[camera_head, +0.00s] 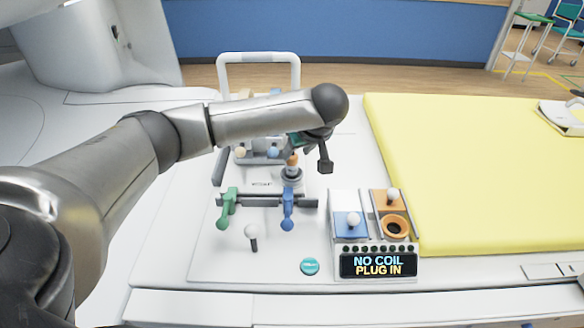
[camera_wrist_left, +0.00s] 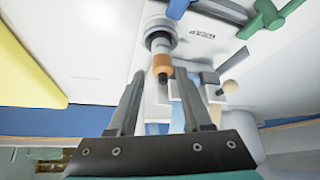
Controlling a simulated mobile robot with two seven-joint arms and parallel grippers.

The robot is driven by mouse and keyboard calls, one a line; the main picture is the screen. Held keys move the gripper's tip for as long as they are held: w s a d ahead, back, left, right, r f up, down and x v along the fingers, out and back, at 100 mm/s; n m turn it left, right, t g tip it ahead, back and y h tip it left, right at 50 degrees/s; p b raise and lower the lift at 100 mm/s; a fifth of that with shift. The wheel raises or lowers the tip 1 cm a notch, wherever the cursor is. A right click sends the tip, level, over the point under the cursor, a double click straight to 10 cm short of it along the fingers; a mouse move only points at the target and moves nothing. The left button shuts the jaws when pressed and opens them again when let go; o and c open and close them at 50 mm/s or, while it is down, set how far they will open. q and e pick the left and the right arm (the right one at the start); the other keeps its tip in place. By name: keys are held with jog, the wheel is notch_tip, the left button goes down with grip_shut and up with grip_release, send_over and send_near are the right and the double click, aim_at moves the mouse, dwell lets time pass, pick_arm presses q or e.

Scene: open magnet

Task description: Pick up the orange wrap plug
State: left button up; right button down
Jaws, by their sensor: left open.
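The orange wrap plug (camera_head: 292,159) stands upright on a grey round base (camera_head: 291,175) on the white panel. My left gripper (camera_head: 309,153) is beside and above the plug, with one dark finger showing to its right. In the left wrist view the plug (camera_wrist_left: 162,66) shows between the tips of the two open fingers of my left gripper (camera_wrist_left: 160,78), with a dark tip towards me. The fingers look apart from the plug; the exact depth gap is unclear. My right gripper is not in view.
A green lever (camera_head: 227,207) and a blue lever (camera_head: 288,208) stand in front of the plug. A white ball-topped stick (camera_head: 252,234), a teal button (camera_head: 310,267) and a display reading "NO COIL PLUG IN" (camera_head: 378,264) are nearer. A yellow mat (camera_head: 470,165) lies right.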

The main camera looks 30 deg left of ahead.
aim_at(293, 156)
pick_arm(q)
jog(key=x, duration=0.5)
jog(key=shift+s+a+b, duration=0.1)
jog(key=shift+b, duration=0.3)
jog(key=shift+c, duration=0.3)
grip_shut()
